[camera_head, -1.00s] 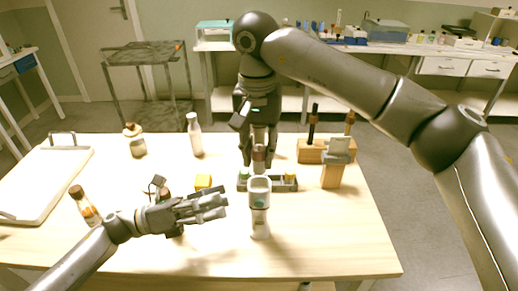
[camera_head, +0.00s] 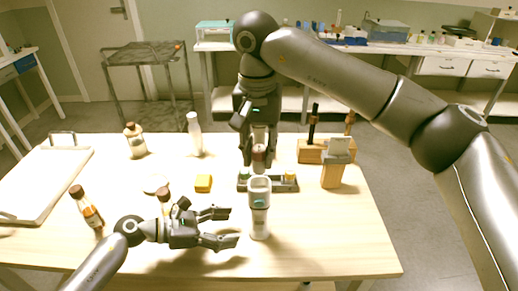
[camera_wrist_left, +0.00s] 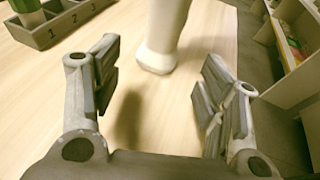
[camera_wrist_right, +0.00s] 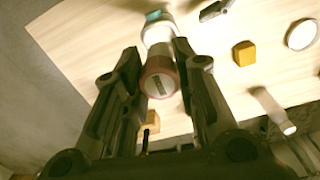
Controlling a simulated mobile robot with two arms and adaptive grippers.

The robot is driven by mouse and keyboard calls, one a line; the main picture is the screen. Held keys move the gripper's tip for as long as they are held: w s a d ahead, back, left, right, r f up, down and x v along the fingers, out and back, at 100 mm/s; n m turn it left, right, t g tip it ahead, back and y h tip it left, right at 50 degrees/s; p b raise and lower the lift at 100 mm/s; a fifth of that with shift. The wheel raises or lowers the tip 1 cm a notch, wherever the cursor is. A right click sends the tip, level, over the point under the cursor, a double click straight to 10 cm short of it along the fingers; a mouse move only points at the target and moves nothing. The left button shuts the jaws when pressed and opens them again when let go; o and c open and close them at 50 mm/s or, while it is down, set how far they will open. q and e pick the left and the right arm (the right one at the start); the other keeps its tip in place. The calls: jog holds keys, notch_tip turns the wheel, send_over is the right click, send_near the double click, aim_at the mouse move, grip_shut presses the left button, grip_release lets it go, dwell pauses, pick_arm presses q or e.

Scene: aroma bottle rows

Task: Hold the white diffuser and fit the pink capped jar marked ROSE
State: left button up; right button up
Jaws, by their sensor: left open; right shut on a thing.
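The white diffuser (camera_head: 260,222) stands upright near the table's front middle, with an open cup-like top. Its white body also shows in the left wrist view (camera_wrist_left: 163,35). My left gripper (camera_head: 230,228) is open, just left of the diffuser's lower body, with its fingers pointing towards it and nothing between them. My right gripper (camera_wrist_right: 158,60) is shut on the jar with the dull pink cap (camera_wrist_right: 161,78). In the head view the jar (camera_head: 259,157) is just above and behind the diffuser's top, apparently apart from it. I cannot read the jar's label.
Behind the diffuser is a grey numbered rack (camera_head: 244,184) with green-capped and yellow-capped jars. A wooden stand (camera_head: 333,175) is right of it. A yellow cube (camera_head: 203,183) and brown-capped bottles (camera_head: 88,210) are to the left. The front right of the table is clear.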

aim_at(251, 225)
pick_arm(q)
jog(key=x, duration=0.8)
jog(key=shift+d, duration=0.15)
jog(key=c, duration=0.6)
pick_arm(e)
jog(key=shift+f, duration=0.15)
jog(key=shift+f, duration=1.25)
jog(key=shift+f, duration=0.1)
jog(key=shift+f, duration=1.8)
